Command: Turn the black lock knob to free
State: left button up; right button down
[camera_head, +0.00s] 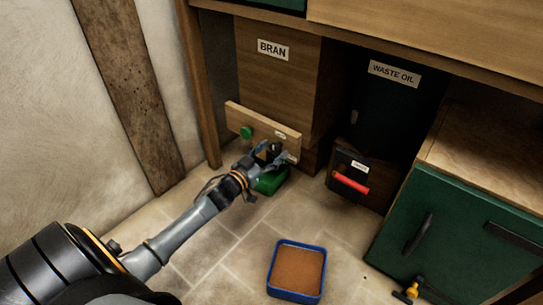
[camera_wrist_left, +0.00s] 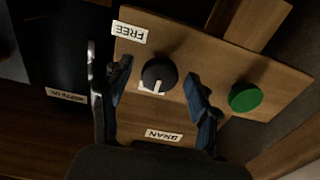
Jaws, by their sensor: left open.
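The black lock knob (camera_wrist_left: 158,74) sits on a wooden board (camera_wrist_left: 222,60) and has a white pointer mark on its lower edge in the left wrist view. A FREE label (camera_wrist_left: 129,32) is above left of it, and another white label (camera_wrist_left: 164,134) is below it. My left gripper (camera_wrist_left: 159,72) is open, with one finger on each side of the knob; I cannot tell whether they touch it. In the head view my left gripper (camera_head: 268,152) is at the board (camera_head: 238,115) under the BRAN panel and mostly hides the knob.
A green round knob (camera_head: 246,132) is on the same board, beside the gripper. A green container (camera_head: 272,183) is below it. A black box with a red handle (camera_head: 350,183) is to the right. A blue tray (camera_head: 296,295) with brown contents lies on the floor.

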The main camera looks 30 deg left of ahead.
pick_arm(q)
jog(key=c, duration=1.2)
jog(key=shift+o, duration=0.2)
